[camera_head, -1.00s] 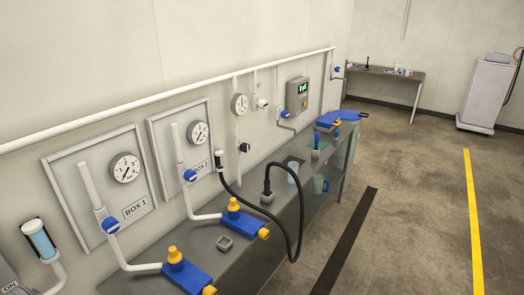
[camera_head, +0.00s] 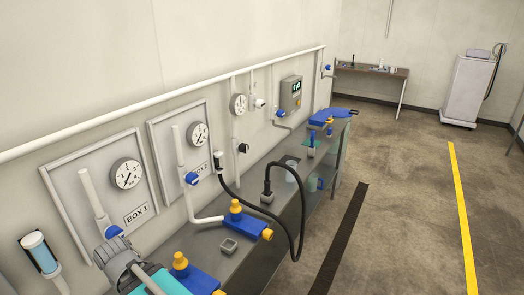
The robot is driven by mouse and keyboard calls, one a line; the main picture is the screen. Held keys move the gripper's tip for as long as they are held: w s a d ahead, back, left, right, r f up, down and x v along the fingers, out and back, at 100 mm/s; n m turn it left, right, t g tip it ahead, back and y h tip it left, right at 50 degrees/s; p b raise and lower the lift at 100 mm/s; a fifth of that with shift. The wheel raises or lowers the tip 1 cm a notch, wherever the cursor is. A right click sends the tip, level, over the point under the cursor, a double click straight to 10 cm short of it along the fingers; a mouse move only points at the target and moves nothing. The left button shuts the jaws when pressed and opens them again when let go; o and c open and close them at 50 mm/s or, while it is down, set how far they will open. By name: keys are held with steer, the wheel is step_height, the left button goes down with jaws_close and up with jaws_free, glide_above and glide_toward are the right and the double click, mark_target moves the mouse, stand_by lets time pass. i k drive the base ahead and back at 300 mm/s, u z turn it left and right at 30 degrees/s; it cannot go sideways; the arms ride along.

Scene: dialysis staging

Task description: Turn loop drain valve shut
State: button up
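The white loop pipe (camera_head: 240,76) runs along the wall and drops at its far end to a small blue-handled valve (camera_head: 326,68). Other blue-handled valves are at BOX 1 (camera_head: 113,231), at BOX 2 (camera_head: 191,178) and below the grey display unit (camera_head: 280,113). No readable label shows which one is the loop drain valve, and the far handles are too small to read their angle. A grey and teal part of my arm covers the lower left, in front of the BOX 1 pipework. My gripper's fingertips do not show.
Open floor (camera_head: 405,200) lies to the right. A white cabinet (camera_head: 467,90) and a side table (camera_head: 372,71) stand at the back.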

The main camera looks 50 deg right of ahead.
mark_target(243, 147)
steer(key=z, duration=1.5)
steer(key=k, duration=0.85)
steer(key=z, duration=0.05)
steer(key=i, duration=0.8)
